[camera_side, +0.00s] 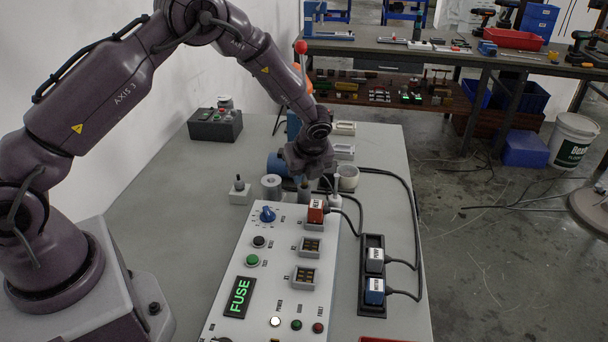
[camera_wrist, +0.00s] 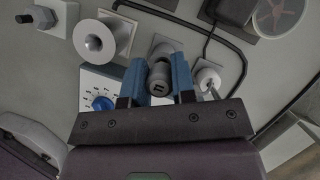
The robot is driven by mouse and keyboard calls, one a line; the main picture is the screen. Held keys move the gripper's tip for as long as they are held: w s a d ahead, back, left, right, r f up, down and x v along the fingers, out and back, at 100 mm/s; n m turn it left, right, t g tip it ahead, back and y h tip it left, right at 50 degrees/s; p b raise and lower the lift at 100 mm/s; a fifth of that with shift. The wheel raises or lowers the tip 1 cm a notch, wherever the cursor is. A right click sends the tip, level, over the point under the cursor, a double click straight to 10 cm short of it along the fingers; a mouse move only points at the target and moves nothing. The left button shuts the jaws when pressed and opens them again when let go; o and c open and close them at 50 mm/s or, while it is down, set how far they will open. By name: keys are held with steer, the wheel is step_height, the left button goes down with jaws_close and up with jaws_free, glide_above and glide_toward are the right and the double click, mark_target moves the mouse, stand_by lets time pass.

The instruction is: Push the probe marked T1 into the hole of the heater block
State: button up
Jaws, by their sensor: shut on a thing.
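My gripper (camera_wrist: 158,82) has its blue fingers closed on a grey cylindrical piece (camera_wrist: 160,78) with small dark marks on its end; no T1 label can be read. A pale square base (camera_wrist: 161,44) shows just behind that piece; I cannot tell whether they touch. In the side view my gripper (camera_side: 304,176) is low over the far end of the panel, and its fingers are mostly hidden. A white upright piece with a black cable (camera_side: 335,194) stands to its right, and also shows in the wrist view (camera_wrist: 207,78). I cannot identify the heater block for certain.
A grey cylinder (camera_side: 271,187) and a black-knobbed block (camera_side: 240,191) stand left of my gripper. The panel (camera_side: 225,315) carries a blue dial (camera_side: 267,214) and a red plug (camera_side: 316,211). Black cables (camera_side: 408,200) run along the right.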

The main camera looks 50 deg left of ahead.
step_height(320, 180, up, 9)
steer(key=shift+a+f, duration=0.1)
steer(key=s+a+r+n+g, duration=0.3)
steer(key=s+a+n, duration=0.25)
steer(key=n, duration=0.35)
steer(key=shift+d+f, duration=0.1)
steer(key=shift+f, duration=2.75)
steer(key=shift+f, duration=2.65)
steer(key=o, duration=1)
